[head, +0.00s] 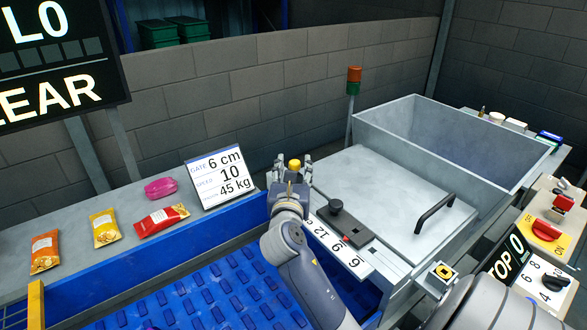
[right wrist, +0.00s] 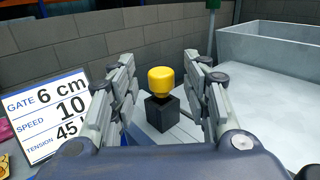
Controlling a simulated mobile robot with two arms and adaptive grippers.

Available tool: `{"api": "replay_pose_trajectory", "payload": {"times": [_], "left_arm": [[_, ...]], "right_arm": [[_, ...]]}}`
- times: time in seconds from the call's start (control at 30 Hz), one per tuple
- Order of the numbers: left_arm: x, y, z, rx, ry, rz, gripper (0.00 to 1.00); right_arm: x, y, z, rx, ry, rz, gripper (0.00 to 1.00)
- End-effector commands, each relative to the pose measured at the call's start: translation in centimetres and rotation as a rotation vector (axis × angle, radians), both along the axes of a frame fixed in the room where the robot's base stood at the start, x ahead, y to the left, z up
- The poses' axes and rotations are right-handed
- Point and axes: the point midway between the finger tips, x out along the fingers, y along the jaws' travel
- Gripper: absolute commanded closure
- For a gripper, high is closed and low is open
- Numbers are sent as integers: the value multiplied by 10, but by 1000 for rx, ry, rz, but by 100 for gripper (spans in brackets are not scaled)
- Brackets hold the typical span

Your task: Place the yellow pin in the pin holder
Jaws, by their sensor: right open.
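The yellow pin (head: 294,164) has a rounded yellow head. In the right wrist view the yellow pin (right wrist: 161,80) stands upright on a small black block (right wrist: 162,113). I cannot tell whether this block is the pin holder. My right gripper (head: 294,160) is open, with one finger on each side of the pin. In the right wrist view both fingers of the gripper (right wrist: 161,66) stand apart from the yellow head, with gaps on both sides. The pin's lower part is hidden. My left gripper is not in view.
A sign card (head: 222,178) stands left of my gripper. Food packets (head: 162,220) lie on the grey ledge. A blue conveyor (head: 205,298) runs in front. A grey lid with a handle (head: 435,212) and a bin (head: 440,130) are right.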

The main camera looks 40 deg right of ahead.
Motion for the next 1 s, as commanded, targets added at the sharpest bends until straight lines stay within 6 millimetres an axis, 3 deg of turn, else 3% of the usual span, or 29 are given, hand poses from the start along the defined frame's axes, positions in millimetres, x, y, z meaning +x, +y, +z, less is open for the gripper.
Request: {"api": "replay_pose_trajectory", "payload": {"times": [0.17, 0.7, 1.0], "left_arm": [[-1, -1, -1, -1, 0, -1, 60], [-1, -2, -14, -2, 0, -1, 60], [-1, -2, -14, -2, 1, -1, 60]], "right_arm": [[-5, 6, 2, 0, -1, 2, 56], [-73, 80, 1, 2, -1, 2, 56], [-82, 88, 3, 1, -2, 0, 56]]}}
